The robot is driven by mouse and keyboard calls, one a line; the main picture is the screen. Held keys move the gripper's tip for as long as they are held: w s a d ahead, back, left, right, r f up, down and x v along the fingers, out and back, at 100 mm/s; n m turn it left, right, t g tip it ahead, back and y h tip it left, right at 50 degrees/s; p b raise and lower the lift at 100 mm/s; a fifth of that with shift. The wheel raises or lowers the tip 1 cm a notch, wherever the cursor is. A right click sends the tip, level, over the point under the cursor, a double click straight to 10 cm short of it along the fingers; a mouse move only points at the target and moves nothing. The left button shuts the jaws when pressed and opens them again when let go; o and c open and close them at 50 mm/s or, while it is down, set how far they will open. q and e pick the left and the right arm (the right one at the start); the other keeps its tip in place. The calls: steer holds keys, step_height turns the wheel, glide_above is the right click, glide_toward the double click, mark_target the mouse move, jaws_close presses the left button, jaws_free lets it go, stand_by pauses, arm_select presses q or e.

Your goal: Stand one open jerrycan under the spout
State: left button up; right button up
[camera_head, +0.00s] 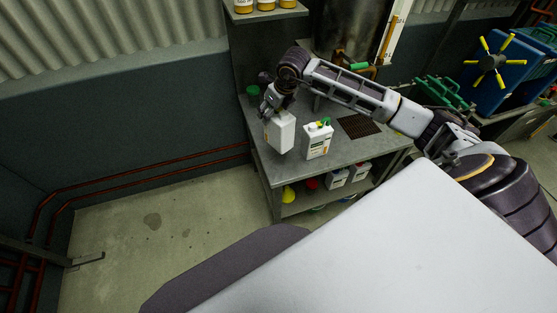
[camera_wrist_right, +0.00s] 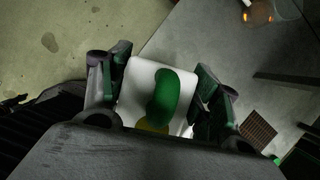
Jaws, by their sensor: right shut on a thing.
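My right gripper (camera_head: 274,103) is shut on a white jerrycan (camera_head: 280,133) near the left end of the grey bench. In the right wrist view the fingers (camera_wrist_right: 155,95) sit either side of its white body (camera_wrist_right: 137,82), with a green part (camera_wrist_right: 165,97) and a bit of yellow on top. I cannot tell if this jerrycan is open or touches the bench. A second white jerrycan (camera_head: 317,142) with green and yellow on top stands to its right. The tank (camera_head: 342,28) is at the back, with a green-handled tap (camera_head: 360,66); its spout outlet is hidden or too small to tell. My left gripper is out of view.
A dark grate (camera_head: 359,125) is set in the bench top (camera_head: 343,151), right of the standing jerrycan. A green item (camera_head: 253,90) is at the back left. The lower shelf holds more white containers (camera_head: 337,178) and a yellow item (camera_head: 288,194). Amber jars (camera_head: 266,4) stand above.

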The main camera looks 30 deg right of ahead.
mark_target(284, 112)
stand_by(0.5)
steer(key=shift+f+p, duration=0.35)
steer(key=shift+f, duration=2.7)
steer(key=shift+f, duration=2)
steer(key=o, duration=1.9)
steer(key=shift+c, duration=0.2)
steer(key=shift+v, duration=6.1)
